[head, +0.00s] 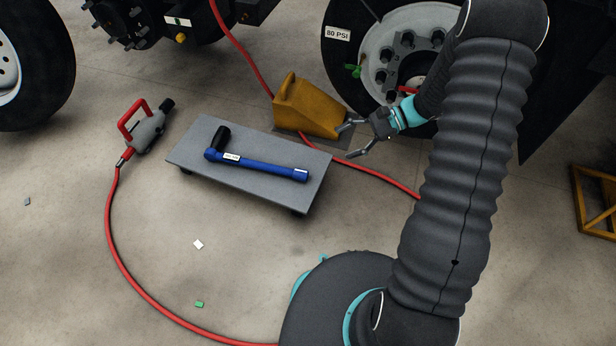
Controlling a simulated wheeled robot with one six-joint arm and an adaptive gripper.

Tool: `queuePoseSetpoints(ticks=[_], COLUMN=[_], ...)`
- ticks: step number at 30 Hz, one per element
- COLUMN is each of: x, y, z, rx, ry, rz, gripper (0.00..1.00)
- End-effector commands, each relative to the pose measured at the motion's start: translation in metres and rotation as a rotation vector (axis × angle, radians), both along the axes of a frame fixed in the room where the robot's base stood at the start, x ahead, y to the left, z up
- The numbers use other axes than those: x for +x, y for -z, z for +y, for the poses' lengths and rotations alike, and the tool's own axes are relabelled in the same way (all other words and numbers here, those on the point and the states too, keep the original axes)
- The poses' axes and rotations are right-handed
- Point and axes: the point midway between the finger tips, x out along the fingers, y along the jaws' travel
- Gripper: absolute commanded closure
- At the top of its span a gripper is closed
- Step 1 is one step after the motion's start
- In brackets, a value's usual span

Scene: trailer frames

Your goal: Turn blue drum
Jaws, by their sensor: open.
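No blue drum shows in the head view. The one large blue thing is a long bar-shaped tool (262,167) with a black grip at its left end and a small white label. It lies on a low grey wheeled board (210,185). My gripper (347,141) is open and empty, its fingers spread and pointing left. It is to the upper right of the blue tool, apart from it, close to the yellow wheel chock (312,108). My arm covers part of the right side.
A large wheel (345,75) marked 80 PSI stands behind my gripper. A grey tool with a red handle (146,130) lies at left on a red hose (110,225) that curves across the floor. Another tyre (50,90) is upper left, a yellow frame (592,215) right. Front-left floor is mostly clear.

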Motion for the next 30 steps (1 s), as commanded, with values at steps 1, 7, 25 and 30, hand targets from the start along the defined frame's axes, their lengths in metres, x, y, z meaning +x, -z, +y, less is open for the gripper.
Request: queuePoseSetpoints(ticks=[1,7,25,30], x=[0.004,0.020,0.020,0.022], y=[0.023,0.095,0.254,0.257], z=[-0.002,-0.009,-0.026,-0.015], rx=[0.038,0.184,0.466,0.471], ry=[0.035,0.182,0.520,0.524], rz=[0.040,0.164,0.380,0.383], gripper=[0.32,0.32,0.32,0.32])
